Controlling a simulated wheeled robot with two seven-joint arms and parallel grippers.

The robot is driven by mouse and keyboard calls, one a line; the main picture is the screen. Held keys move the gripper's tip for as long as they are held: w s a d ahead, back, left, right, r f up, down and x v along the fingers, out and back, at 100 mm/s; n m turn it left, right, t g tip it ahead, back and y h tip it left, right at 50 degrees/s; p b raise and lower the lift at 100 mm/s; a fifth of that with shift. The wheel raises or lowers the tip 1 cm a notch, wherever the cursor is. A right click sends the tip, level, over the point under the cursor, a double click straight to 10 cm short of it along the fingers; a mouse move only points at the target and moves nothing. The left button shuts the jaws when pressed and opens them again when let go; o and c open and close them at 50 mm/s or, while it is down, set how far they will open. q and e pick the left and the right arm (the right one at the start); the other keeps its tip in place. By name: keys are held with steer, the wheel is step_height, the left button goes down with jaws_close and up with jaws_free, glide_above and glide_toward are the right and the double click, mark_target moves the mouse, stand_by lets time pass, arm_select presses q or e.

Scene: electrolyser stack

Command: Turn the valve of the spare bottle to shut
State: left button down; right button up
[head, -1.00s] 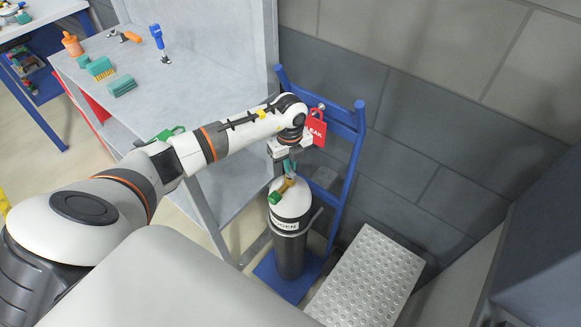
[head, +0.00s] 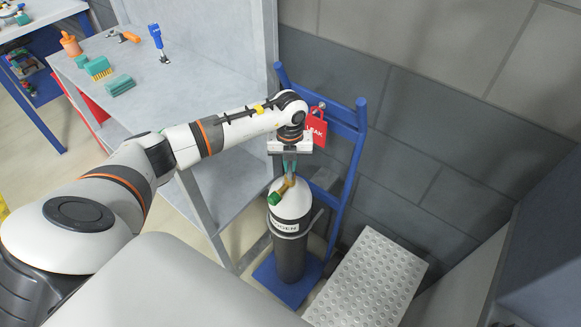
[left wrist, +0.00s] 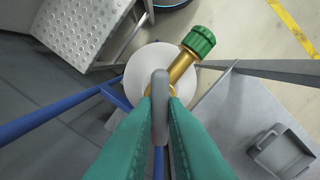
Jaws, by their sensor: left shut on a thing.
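The spare bottle (head: 289,240) is a dark cylinder with a white shoulder and a partly readable label, upright on a blue trolley (head: 338,205). A brass valve body with a green cap (head: 275,198) sits on top. In the left wrist view the brass body (left wrist: 181,70) and green cap (left wrist: 198,41) point up and right. A grey oblong valve handle (left wrist: 160,92) stands between the teal fingers. My left gripper (head: 289,172) is above the bottle, pointing down, shut on this handle. The fingers hide part of the valve. My right gripper is not in view.
A red tag (head: 316,128) reading "LEAK" hangs on the trolley beside my left wrist. A grey bench (head: 200,95) with tools stands to the left. A studded metal step (head: 372,280) is at the right. A block wall is behind.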

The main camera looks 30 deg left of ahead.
arm_select(q)
steer(key=shift+f+m+b, duration=0.15)
steer(key=shift+m+b, duration=0.3)
steer(key=shift+m, duration=1.35)
steer(key=shift+m+b, duration=0.75)
steer(key=shift+m, duration=0.15)
steer(key=shift+m+b, duration=0.4)
steer(key=shift+m, duration=0.6)
steer(key=c, duration=1.3)
jaws_free()
steer(key=shift+r, duration=0.3)
